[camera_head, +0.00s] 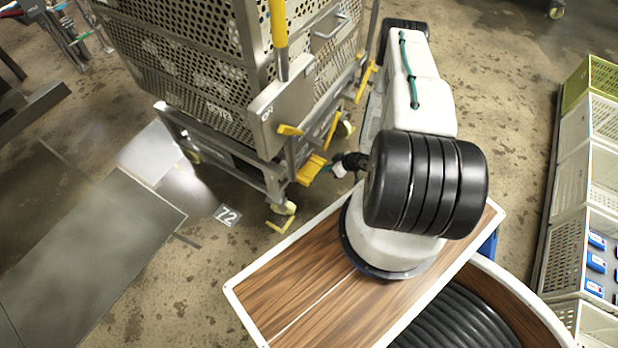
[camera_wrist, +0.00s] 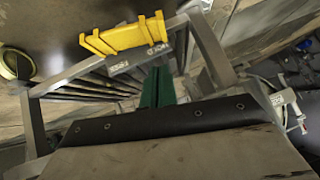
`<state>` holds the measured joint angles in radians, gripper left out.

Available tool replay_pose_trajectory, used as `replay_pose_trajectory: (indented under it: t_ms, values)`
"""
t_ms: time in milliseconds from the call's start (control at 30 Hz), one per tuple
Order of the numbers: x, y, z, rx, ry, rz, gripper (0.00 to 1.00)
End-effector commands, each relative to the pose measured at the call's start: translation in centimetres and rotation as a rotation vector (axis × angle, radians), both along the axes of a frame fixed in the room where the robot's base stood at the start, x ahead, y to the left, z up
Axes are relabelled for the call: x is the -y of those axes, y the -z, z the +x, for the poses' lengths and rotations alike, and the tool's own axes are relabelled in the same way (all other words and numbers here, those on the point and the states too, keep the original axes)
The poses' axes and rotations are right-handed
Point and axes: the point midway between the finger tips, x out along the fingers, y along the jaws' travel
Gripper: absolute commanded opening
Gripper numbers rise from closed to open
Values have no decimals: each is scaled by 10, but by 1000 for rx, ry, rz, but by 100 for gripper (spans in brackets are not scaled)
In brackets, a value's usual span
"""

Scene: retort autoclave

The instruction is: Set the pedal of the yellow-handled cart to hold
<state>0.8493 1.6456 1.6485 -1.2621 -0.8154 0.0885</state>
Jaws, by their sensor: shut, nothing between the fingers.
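The cart (camera_head: 190,65) is a perforated metal basket on a wheeled grey frame, with an upright yellow handle (camera_head: 279,25) on its near side. Its yellow pedal (camera_head: 311,170) sticks out low at the near corner, above a caster. In the wrist view the pedal (camera_wrist: 128,37) is a ribbed yellow block on the frame, beside small label plates. Its setting is hard to tell. My gripper (camera_head: 339,168) is shut and empty, just right of the pedal in the head view. Its green fingers (camera_wrist: 157,88) point toward the pedal in the wrist view; contact is unclear.
Other yellow levers (camera_head: 290,130) sit on the cart's side above the pedal. A floor plate marked 72 (camera_head: 227,215) lies left of the caster. White crates (camera_head: 583,245) stand along the right edge. Brown floor lies open between them and my arm.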

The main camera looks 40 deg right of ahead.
Motion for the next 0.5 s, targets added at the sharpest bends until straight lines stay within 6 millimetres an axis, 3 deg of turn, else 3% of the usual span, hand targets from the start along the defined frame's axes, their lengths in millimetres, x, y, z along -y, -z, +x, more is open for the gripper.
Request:
replay_pose_trajectory:
  t_ms: [167,500]
  values:
    - [-8,5,12,28,-2,15,0]
    - [-35,53,54,26,-4,13,0]
